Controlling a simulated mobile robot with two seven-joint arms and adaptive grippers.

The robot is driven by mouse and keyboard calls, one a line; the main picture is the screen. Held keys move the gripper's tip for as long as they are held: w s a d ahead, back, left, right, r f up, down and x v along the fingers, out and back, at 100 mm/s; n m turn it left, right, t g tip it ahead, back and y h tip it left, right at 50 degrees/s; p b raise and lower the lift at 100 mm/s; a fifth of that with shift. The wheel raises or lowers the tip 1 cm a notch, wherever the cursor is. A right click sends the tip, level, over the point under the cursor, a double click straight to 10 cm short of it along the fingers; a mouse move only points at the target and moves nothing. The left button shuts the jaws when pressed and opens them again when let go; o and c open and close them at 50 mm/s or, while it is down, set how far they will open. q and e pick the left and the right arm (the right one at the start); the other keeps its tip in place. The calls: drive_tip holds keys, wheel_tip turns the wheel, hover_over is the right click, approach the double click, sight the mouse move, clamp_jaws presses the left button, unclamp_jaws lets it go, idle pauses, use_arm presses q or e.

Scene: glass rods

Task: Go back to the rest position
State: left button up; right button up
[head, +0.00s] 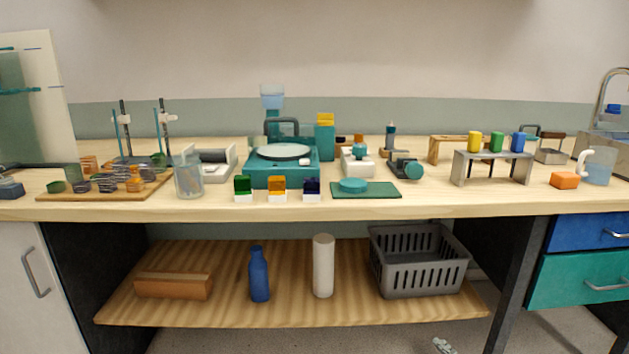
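A clear glass beaker (189,177) stands upright on the left part of the bench (300,209). Thin pale shapes show in it, but I cannot tell clearly whether they are rods. A small pale grey piece at the bottom edge, right of the middle, looks like the tip of my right gripper (443,346). Most of it is cut off, so I cannot tell if it is open or holds anything. It is low in front of the bench, apart from everything on top. My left gripper is not in view.
A wooden board (125,191) with small pieces, a teal balance (283,177), a green mat (366,191) and a grey stand (492,167) with coloured blocks occupy the bench. The lower shelf holds a blue bottle (259,276), white cylinder (323,268) and grey basket (420,270).

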drive_tip(key=s+d+f+m+g, duration=0.2)
drive_tip(key=s+d+f+g, duration=0.1)
drive_tip(key=s+f, duration=0.6)
drive_tip(key=s+d+f+m+g+h, duration=0.1)
drive_tip(key=s+f+g, duration=0.5)
drive_tip(key=s, duration=1)
wheel_tip(320, 180, down, 3)
drive_tip(key=d+m, duration=0.1)
drive_tip(key=d, duration=0.1)
drive_tip(key=shift+d+g, duration=0.3)
